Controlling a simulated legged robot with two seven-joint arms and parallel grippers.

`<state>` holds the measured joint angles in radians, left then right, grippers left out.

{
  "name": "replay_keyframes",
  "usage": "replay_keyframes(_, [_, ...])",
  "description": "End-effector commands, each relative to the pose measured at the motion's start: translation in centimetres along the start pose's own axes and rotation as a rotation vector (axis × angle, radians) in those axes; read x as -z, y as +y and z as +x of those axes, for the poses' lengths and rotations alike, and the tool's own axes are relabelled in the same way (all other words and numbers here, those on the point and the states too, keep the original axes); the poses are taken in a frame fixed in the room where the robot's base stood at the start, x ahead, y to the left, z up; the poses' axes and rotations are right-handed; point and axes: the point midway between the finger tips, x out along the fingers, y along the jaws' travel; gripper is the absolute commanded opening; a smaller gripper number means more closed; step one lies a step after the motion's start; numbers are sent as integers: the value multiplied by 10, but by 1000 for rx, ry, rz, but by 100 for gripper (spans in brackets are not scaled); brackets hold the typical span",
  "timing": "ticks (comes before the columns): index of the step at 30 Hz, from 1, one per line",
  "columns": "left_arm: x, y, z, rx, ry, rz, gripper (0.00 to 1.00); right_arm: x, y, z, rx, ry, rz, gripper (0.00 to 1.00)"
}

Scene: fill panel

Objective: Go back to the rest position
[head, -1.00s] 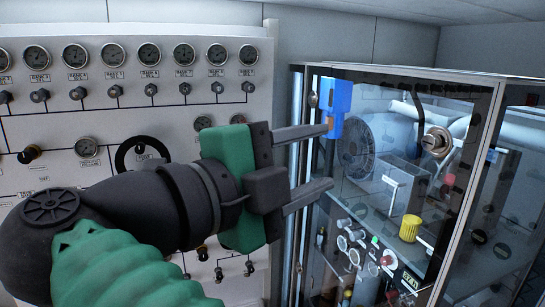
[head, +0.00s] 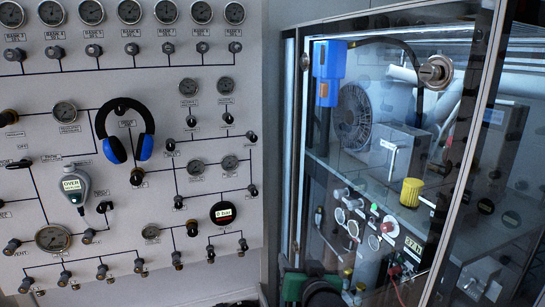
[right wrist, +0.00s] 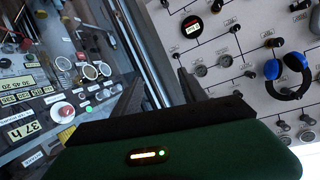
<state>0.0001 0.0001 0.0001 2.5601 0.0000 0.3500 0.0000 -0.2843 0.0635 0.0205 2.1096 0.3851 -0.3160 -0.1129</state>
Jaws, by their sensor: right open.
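My right gripper (head: 318,284) shows only in part at the bottom edge of the head view, below the glass cabinet. It has a green body and black parts. In the right wrist view its two dark fingers (right wrist: 158,88) stand apart with nothing between them. It is open and empty, clear of the panel. A blue device (head: 328,72) hangs at the upper left of the cabinet front, well above this gripper. My left gripper does not show.
A grey wall panel (head: 105,235) with gauges and knobs fills the left. Headphones with blue pads (head: 122,128) and a grey handheld device (head: 76,187) are on it.

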Motion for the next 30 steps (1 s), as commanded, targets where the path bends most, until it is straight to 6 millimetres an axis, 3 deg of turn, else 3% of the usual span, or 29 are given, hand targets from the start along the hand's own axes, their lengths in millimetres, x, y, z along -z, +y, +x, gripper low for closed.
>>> replay_keyframes(1, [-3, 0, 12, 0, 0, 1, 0, -45, 22, -1, -23, -97, -20, 50])
replay_keyframes(6, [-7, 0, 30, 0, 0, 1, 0, -180, 88, -38, -98, -457, -66, 50])
replay_keyframes(9, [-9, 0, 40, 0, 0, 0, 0, -251, 124, -78, -152, -668, -72, 50])
replay_keyframes(12, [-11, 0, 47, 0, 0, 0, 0, -303, 149, -121, -201, -842, -70, 50])
replay_keyframes(15, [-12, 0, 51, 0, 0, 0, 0, -333, 164, -153, -231, -956, -63, 50])
replay_keyframes(18, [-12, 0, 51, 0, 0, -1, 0, -345, 172, -168, -242, -1007, -58, 50])
replay_keyframes(30, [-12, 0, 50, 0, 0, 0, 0, -345, 172, -169, -242, -1011, -59, 50])
